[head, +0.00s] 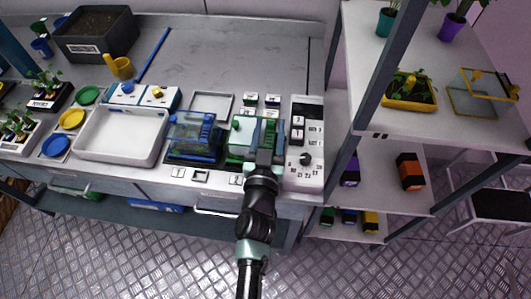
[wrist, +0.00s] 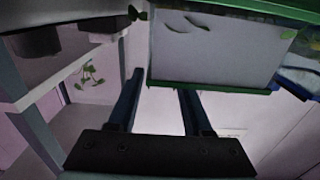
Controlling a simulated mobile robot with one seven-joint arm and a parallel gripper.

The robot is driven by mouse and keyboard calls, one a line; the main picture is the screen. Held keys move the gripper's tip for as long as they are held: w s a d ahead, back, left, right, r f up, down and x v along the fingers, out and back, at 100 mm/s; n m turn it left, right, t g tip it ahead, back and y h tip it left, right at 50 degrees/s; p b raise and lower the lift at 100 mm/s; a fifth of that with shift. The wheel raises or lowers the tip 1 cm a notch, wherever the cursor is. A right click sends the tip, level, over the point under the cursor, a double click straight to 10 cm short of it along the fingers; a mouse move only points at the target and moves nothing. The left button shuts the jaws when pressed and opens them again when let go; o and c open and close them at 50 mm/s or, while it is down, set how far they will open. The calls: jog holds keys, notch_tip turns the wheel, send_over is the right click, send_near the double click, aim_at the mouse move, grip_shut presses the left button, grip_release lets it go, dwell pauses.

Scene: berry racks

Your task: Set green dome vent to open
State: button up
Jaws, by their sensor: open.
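The green dome (head: 240,150) stands on the bench at the right of the blue dome in the head view. My arm covers its right part. The vent's setting cannot be made out. My gripper (head: 267,150) is at the dome's right side. Its two fingers (wrist: 160,82) are apart with nothing visible between them.
The blue dome (head: 194,140) stands close on the left. A control panel with a black knob (head: 305,159) is close on the right. A shelf rack (head: 430,125) with plants stands farther right. A white tray (head: 120,137) lies left; the bench behind is mostly clear.

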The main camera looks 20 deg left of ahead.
jog(key=b+v, duration=0.1)
jog(key=v, duration=0.9)
jog(key=shift+s+b, duration=0.35)
jog(key=shift+d+r, duration=0.1)
jog(key=w+d+r+t, duration=0.15)
jog(key=w+r, duration=0.25)
jog(key=r, duration=1)
jog(key=w+d+r+t, duration=0.1)
jog(key=w+r+t, duration=0.25)
jog(key=r, duration=0.95)
jog(key=s+d+r+m+t+h, duration=0.1)
jog(key=s+d+r, duration=0.2)
jog(key=r, duration=0.6)
jog(key=s+d+r+m+t+h, duration=0.1)
jog(key=s+d+r+t+h, duration=0.1)
jog(key=r, duration=0.7)
jog(key=s+d+r+m+t+h, duration=0.1)
jog(key=s+d+r, duration=0.3)
jog(key=r, duration=0.5)
jog(key=shift+s+d+t+h, duration=0.35)
jog(key=shift+d+t+h, duration=0.15)
jog(key=shift+d, duration=0.25)
